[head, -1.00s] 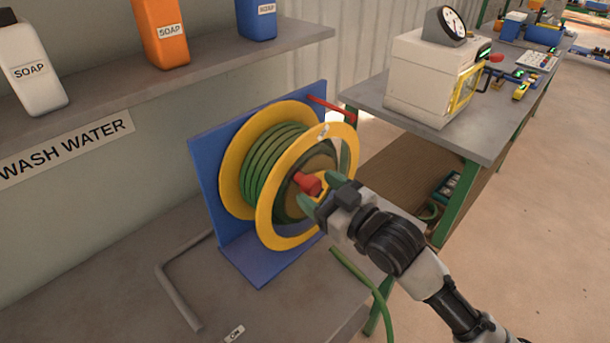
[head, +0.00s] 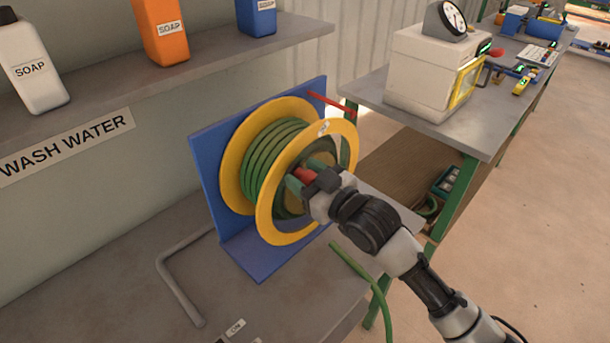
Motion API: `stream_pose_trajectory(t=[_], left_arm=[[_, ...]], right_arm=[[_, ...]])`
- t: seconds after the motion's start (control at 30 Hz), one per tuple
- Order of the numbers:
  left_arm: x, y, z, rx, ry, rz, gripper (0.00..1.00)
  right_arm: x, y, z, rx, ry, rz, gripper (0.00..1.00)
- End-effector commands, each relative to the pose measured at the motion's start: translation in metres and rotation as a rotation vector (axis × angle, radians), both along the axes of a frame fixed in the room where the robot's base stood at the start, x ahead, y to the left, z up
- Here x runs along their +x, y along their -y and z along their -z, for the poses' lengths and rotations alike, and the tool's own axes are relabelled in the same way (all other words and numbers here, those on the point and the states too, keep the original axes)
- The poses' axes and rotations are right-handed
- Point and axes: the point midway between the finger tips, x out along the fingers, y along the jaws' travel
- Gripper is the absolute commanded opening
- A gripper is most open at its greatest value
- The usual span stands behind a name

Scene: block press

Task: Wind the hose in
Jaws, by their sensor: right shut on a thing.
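A hose reel (head: 238,185) with two yellow flanges stands on a blue bracket (head: 208,190) at the middle of the grey bench. Green hose (head: 268,160) is wound on its drum. A loose green hose end (head: 362,270) lies over the bench edge and hangs down at the right. A red crank knob (head: 304,175) sits at the front face of the reel. My right gripper (head: 301,182) is shut on the red knob, its fingers partly hiding it. My left gripper is not in view.
A bent grey pipe (head: 178,285) lies on the bench left of the bracket. A shelf above holds white, orange and blue soap bottles (head: 160,32). A second table (head: 450,130) at the right carries a white machine (head: 425,75). A red rod (head: 332,103) sticks out from the bracket top.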

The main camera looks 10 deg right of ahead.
Motion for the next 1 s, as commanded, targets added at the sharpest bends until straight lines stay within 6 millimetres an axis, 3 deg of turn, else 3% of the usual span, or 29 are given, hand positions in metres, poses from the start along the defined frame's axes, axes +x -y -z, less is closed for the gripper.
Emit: stream_pose_trajectory(t=[0.37, 0.7, 1.0], left_arm=[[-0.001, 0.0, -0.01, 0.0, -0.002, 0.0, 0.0], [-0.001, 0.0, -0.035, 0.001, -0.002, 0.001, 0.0], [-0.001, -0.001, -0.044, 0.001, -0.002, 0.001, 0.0]], right_arm=[[0.002, 0.003, -0.003, 0.054, -0.045, -0.003, 0.05], [0.016, 0.023, -0.014, 0.249, -0.178, -0.003, 0.05], [0.027, 0.04, -0.017, 0.424, -0.295, -0.003, 0.05]])
